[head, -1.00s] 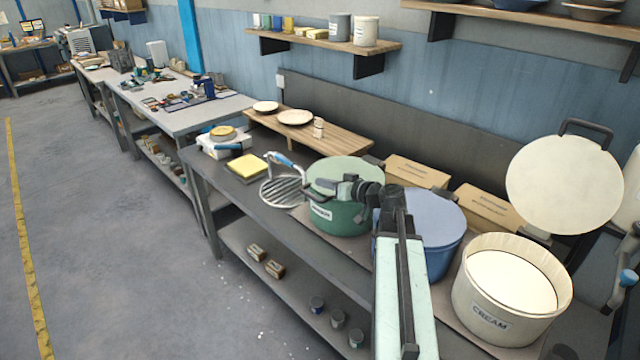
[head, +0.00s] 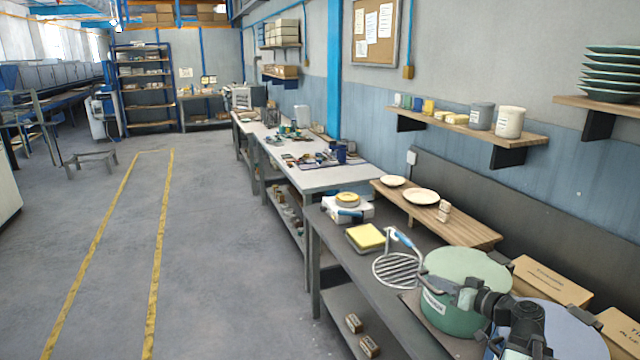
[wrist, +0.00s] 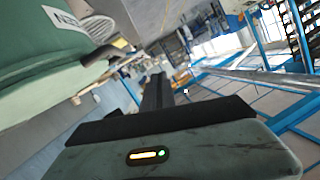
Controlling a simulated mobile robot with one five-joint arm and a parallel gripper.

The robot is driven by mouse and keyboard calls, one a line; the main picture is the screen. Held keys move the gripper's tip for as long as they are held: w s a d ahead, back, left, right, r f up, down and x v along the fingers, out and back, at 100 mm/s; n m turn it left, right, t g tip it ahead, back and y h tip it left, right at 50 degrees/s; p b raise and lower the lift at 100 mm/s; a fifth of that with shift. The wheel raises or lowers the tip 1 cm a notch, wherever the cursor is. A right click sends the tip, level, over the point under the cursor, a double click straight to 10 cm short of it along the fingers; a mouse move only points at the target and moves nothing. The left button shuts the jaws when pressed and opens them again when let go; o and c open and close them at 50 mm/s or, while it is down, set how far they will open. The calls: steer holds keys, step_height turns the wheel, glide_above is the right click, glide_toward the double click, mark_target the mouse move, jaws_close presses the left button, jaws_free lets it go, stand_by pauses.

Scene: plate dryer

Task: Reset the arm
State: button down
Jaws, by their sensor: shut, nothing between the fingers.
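My gripper (head: 462,294) is shut and empty. In the head view it overlaps the front of the green lidded pot (head: 450,312); I cannot tell whether they touch. My dark arm runs from it to the bottom edge at the lower right. In the wrist view the closed dark fingers (wrist: 157,92) point away over open space, with the green pot (wrist: 45,60) and its label close by at the upper left. The blue-lidded pot (head: 575,335) is partly hidden behind my arm and cut by the frame edge.
A round wire skimmer (head: 396,270), a yellow sponge (head: 366,237) and a white device (head: 347,208) lie on the dark bench. A wooden riser (head: 470,228) with plates and cardboard boxes (head: 552,287) stand behind. Open floor (head: 220,250) lies left.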

steer(key=a+f+n+g+y, duration=0.1)
steer(key=a+f+n+g, duration=0.3)
steer(key=a, duration=1)
steer(key=a+f+n+g, duration=0.1)
steer(key=a+f+g, duration=0.4)
steer(key=a, duration=0.8)
steer(key=s+a+f+g+h, duration=0.2)
steer(key=s+a+f+h, duration=0.1)
steer(key=s+f, duration=0.35)
steer(key=s+d+f+m+g+h, duration=0.2)
steer(key=s+d+f+m+h, duration=0.1)
steer(key=d, duration=0.6)
steer(key=s+m+h, duration=0.1)
steer(key=m+h, duration=0.1)
steer(key=m, duration=0.1)
steer(key=shift+s+m+g, duration=0.2)
steer(key=shift+m+g, duration=0.1)
steer(key=shift+m, duration=0.1)
